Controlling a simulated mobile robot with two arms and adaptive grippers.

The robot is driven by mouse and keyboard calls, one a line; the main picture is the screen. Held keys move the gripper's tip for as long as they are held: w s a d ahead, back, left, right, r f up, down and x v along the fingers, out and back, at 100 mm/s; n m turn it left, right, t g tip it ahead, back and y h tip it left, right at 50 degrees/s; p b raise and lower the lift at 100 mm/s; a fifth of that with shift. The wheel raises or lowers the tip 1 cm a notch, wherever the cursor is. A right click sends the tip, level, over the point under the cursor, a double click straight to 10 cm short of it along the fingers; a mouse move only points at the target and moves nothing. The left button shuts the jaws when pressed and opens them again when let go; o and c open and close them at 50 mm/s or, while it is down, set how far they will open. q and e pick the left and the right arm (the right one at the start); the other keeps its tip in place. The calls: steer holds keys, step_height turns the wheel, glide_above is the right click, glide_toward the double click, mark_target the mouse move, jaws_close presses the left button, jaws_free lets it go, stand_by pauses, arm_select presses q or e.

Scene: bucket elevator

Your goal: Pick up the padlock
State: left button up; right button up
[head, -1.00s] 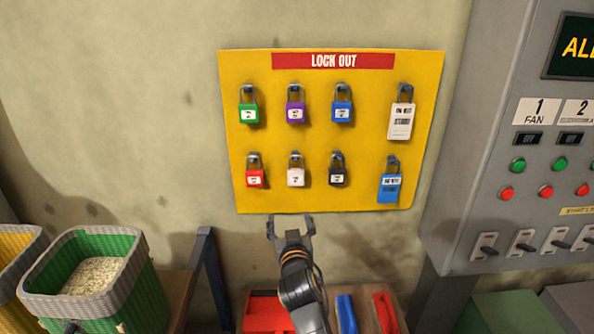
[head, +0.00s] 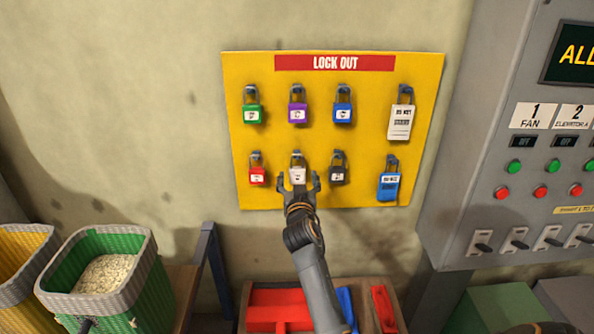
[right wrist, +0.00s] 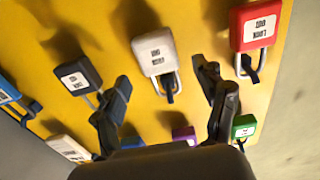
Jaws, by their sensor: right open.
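Several padlocks hang on the yellow lock-out board. The white padlock (head: 298,174) hangs in the bottom row between the red padlock (head: 257,175) and the black padlock (head: 338,174). My right gripper (head: 299,182) is open at the white padlock, a finger on each side in the head view. In the right wrist view the white padlock (right wrist: 154,54) shows ahead, between the lines of the open fingers (right wrist: 165,88), and nothing is gripped. Green (head: 252,115), purple (head: 298,115) and blue (head: 343,114) padlocks hang in the top row. My left gripper is not in view.
A white tag (head: 400,122) and a blue tag (head: 388,186) hang at the board's right. The grey control cabinet (head: 450,190) stands further right. Below are a bench with red trays (head: 280,306) and, at left, a green bin (head: 130,295) of grain.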

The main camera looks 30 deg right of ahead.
mark_target(297, 172)
steer(key=shift+p+x, duration=0.35)
steer(key=shift+x, duration=1.55)
steer(key=shift+c, duration=0.2)
steer(key=c, duration=1.3)
steer(key=shift+r, duration=0.15)
